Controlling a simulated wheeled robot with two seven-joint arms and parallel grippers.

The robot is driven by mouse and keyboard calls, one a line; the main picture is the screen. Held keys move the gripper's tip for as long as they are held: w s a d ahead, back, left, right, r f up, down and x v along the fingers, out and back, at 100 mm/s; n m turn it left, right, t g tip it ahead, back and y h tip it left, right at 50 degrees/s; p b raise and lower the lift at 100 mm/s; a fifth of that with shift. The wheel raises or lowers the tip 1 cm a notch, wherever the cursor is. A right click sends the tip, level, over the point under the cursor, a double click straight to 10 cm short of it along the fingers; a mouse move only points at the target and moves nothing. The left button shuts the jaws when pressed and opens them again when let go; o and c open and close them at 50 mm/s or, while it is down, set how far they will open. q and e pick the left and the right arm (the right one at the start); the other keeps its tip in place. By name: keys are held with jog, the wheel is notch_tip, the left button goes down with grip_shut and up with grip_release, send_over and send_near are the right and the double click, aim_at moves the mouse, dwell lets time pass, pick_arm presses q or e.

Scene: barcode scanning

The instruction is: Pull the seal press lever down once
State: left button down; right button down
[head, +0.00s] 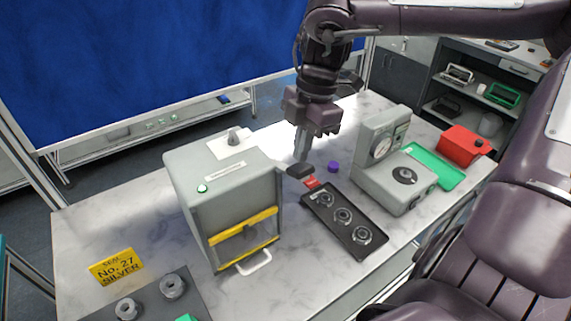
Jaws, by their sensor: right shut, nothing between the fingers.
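The seal press appears to be the grey box-shaped machine (195,162) in the middle of the table, with a yellow-edged front window and a lit green button. A dark lever grip (300,171) sticks out from its upper right side, roughly level. My right gripper (302,158) points down with its fingers shut and empty, right at or just above the lever grip. I cannot tell whether the fingertips touch it. My left gripper is out of view.
A black tray (312,204) with several round metal parts lies right of the press. A grey dial device (372,176), a green tray (449,177) and a red box (461,143) stand farther right. A purple cap (333,167) and a yellow sign (117,266) also lie on the table.

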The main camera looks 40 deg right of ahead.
jog(key=shift+f, duration=0.1)
dwell(0.3)
jog(key=shift+f+b, duration=3.95)
jog(key=shift+f, duration=1.55)
notch_tip(320, 180, up, 11)
jog(key=p, duration=0.9)
jog(key=shift+r, duration=0.1)
notch_tip(320, 180, up, 4)
jog(key=p, duration=0.3)
jog(key=shift+p, duration=0.3)
